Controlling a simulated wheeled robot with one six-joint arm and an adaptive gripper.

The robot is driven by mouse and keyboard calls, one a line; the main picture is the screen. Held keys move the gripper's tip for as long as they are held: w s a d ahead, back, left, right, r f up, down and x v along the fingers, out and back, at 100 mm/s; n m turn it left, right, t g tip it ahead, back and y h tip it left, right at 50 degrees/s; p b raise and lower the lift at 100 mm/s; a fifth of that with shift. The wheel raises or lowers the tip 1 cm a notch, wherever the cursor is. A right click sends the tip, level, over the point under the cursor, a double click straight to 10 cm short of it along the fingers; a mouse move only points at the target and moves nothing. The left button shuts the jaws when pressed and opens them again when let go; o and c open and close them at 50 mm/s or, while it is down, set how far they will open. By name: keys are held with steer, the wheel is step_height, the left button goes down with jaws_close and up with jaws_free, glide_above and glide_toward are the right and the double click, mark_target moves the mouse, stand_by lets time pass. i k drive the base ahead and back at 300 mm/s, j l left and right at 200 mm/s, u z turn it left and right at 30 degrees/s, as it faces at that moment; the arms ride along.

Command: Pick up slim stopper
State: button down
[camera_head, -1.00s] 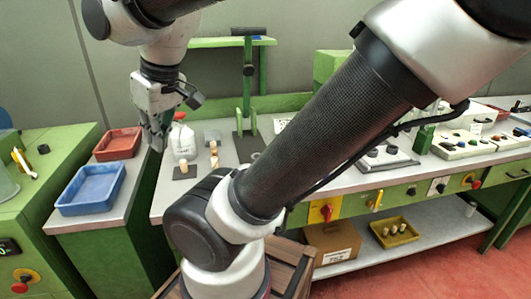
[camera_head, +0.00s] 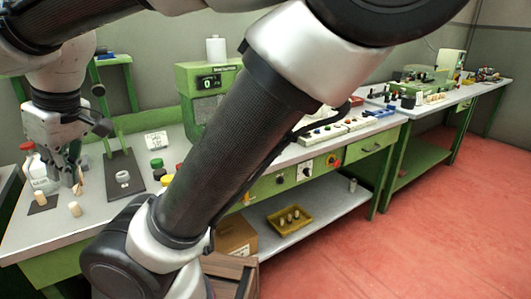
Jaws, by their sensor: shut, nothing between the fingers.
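Several small cork stoppers stand at the left of the bench in the head view. One tan stopper (camera_head: 74,209) stands on the bare bench top. Another (camera_head: 78,189) stands just behind it, close to my gripper's fingertips. A third (camera_head: 41,198) is on a small dark mat (camera_head: 43,207). I cannot tell for certain which one is the slim stopper. My gripper (camera_head: 72,183) points down over this group, shut and empty. Its fingers partly hide what is behind them, and I cannot tell whether they touch the nearest stopper.
A dark-based press stand (camera_head: 113,187) holding a pale round piece is to the right. Small capped jars (camera_head: 157,167) stand farther right. A yellow tray (camera_head: 289,222) with corks is on the lower shelf.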

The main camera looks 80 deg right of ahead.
mark_target(39, 195)
steer(key=z, duration=2.05)
steer(key=j+z, duration=0.4)
steer(key=k+j+z, duration=0.15)
steer(key=j+z, duration=0.25)
steer(key=j, duration=0.2)
steer(key=i, duration=0.25)
steer(key=k+j+u, duration=0.15)
steer(key=k+u, duration=0.2)
steer(key=k, duration=0.15)
steer(key=i+u, duration=0.1)
steer(key=u, duration=0.3)
steer(key=i+l+u, duration=0.15)
steer(key=u, duration=0.3)
steer(key=i+l+u, duration=0.1)
steer(key=u, duration=0.3)
steer(key=l+u, duration=0.15)
steer(key=u, duration=0.3)
steer(key=j+u, duration=0.15)
steer(key=u, duration=0.25)
